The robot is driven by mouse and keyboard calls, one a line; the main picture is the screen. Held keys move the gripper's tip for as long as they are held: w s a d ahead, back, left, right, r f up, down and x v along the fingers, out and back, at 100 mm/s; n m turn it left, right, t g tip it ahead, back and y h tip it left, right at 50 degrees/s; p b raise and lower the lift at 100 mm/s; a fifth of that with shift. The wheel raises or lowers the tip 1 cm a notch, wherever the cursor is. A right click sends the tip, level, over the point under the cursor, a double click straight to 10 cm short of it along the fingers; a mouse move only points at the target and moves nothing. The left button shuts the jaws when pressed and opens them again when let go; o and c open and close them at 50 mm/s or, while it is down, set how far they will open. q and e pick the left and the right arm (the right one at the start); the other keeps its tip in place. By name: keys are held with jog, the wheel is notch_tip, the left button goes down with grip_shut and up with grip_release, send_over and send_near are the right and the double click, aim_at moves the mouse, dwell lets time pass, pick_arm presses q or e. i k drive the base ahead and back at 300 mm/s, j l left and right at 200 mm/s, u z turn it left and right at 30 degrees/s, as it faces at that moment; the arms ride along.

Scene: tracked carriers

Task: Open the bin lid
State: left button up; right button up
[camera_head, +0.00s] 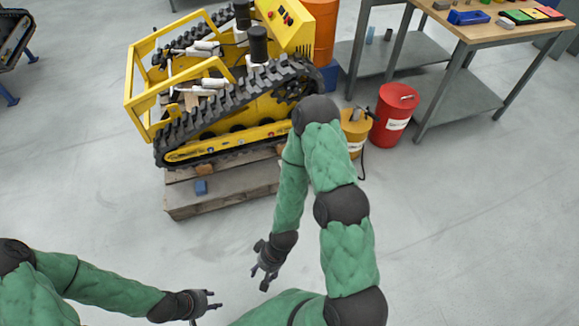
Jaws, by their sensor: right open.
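A red bin (391,121) stands on the floor right of the yellow tracked machine. Its red lid (399,96) lies on top and looks closed. A smaller yellow container (354,128) stands beside it, partly hidden by my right arm; a dark nozzle or handle shows at its top. My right gripper (261,274) is open and empty, low in front of the pallet and well away from the red bin. My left gripper (213,300) is at the bottom of the view, left of the right one and far from the bin; its finger gap is unclear.
A workbench (489,29) with a lower shelf stands close behind the red bin. An orange drum (320,28) is behind. The floor at right is clear.

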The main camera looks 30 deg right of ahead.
aim_at(397, 95)
jog(key=z, duration=1.95)
jog(key=i+l+u, duration=0.4)
jog(key=i+l, duration=0.45)
jog(key=i, duration=0.6)
jog(key=i+l+u, duration=0.45)
jog(key=i+l, duration=0.85)
